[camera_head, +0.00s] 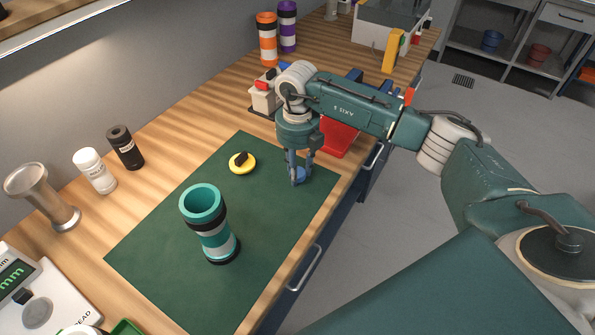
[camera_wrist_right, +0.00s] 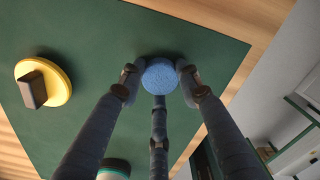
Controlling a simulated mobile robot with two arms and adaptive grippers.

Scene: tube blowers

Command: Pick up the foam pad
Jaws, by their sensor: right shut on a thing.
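The foam pad (camera_wrist_right: 159,76) is a small round blue pad, seen best in the right wrist view between the fingertips. In the head view the blue pad (camera_head: 300,174) shows at the fingertips, over the right part of the green mat (camera_head: 160,240). My right gripper (camera_head: 299,180) points down with its fingers closed around the pad. In the right wrist view its fingers (camera_wrist_right: 159,84) touch the pad's sides. I cannot tell whether the pad is clear of the mat. My left gripper is not in view.
A teal banded tube (camera_head: 215,240) stands upright on the mat. A yellow disc with a dark grip (camera_head: 242,165) lies left of my right gripper. A red bin (camera_head: 338,138) is behind the gripper. White (camera_head: 95,171) and black (camera_head: 125,148) bottles stand at left.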

